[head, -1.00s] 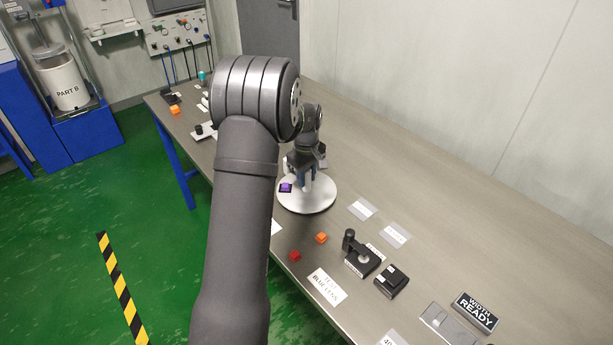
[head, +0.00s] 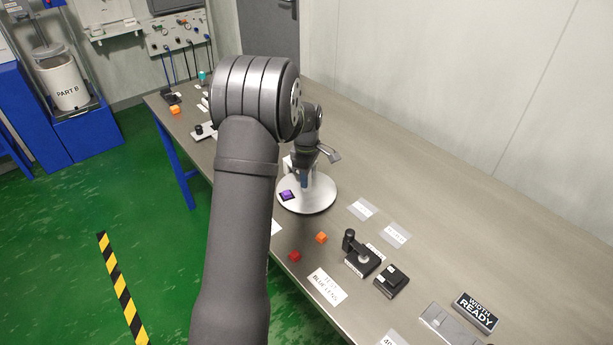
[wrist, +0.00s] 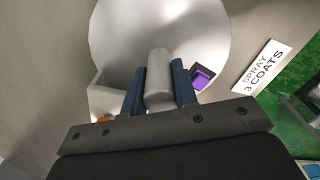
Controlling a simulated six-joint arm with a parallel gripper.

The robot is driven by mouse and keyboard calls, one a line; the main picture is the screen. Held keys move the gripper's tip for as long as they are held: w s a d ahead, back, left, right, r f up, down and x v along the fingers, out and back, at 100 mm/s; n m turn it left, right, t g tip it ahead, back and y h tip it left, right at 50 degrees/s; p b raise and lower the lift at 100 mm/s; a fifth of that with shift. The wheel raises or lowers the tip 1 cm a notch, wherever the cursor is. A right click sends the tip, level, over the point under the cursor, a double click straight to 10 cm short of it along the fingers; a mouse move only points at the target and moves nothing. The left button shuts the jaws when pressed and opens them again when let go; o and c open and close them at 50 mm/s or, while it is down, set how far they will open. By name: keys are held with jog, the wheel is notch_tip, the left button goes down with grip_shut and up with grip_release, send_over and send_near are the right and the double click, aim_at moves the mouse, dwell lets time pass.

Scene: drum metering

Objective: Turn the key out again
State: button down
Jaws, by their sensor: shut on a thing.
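A pale round disc (head: 318,203) stands on the bench, and it fills the upper middle of the wrist view (wrist: 205,30). A grey, round-ended post (wrist: 159,80) rises over the disc. My gripper (head: 305,181) is low over the disc. In the wrist view its two dark blue fingers (wrist: 159,92) are shut on the post, one on each side. A purple square in a dark frame (head: 287,195) sits near the disc's edge; it also shows in the wrist view (wrist: 202,78), right of the fingers. I cannot tell which part is the key.
An orange cube (head: 321,237) and a red cube (head: 295,256) lie in front of the disc. A black fixture (head: 361,260), a black block (head: 391,282) and a WIDTH READY sign (head: 476,312) stand nearer.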

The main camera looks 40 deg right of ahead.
jog(key=shift+n, duration=1.6)
jog(key=c, duration=1.4)
grip_release()
jog(key=shift+c, duration=0.2)
notch_tip(320, 180, up, 17)
jog(key=shift+r, duration=0.2)
jog(key=shift+f, duration=0.1)
notch_tip(320, 180, down, 17)
jog(key=shift+f, duration=0.15)
